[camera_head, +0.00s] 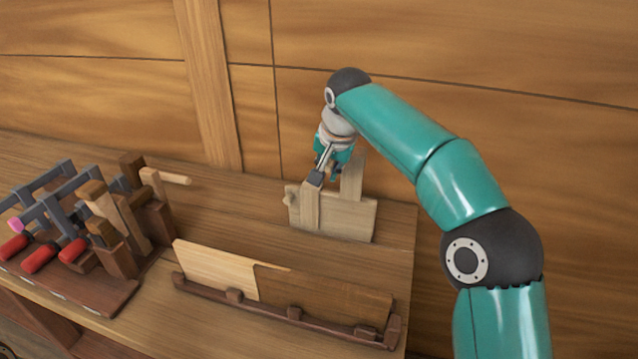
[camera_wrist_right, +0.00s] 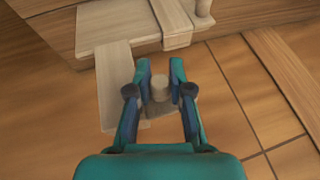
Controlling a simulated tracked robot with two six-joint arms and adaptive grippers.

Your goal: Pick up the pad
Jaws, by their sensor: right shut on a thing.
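My right gripper (camera_head: 325,178) is at the pale wooden fixture (camera_head: 348,217) on the bench, at its far side by the hull wall. In the right wrist view the right gripper (camera_wrist_right: 160,85) has its fingers on both sides of a small pale piece with a round knob, which I take to be the pad (camera_wrist_right: 160,91). The fingers are shut on it. Its lower part looks darker and is partly hidden by the fingers. In the head view I cannot make the pad out behind the gripper. My left gripper is not in view.
A pale upright strip (camera_head: 352,178) stands close beside the gripper. A rack (camera_head: 300,322) with two thin boards stands in front. Clamps and red-handled tools (camera_head: 70,250) crowd the left. The plank wall (camera_head: 450,60) is close behind. Bench between rack and fixture is clear.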

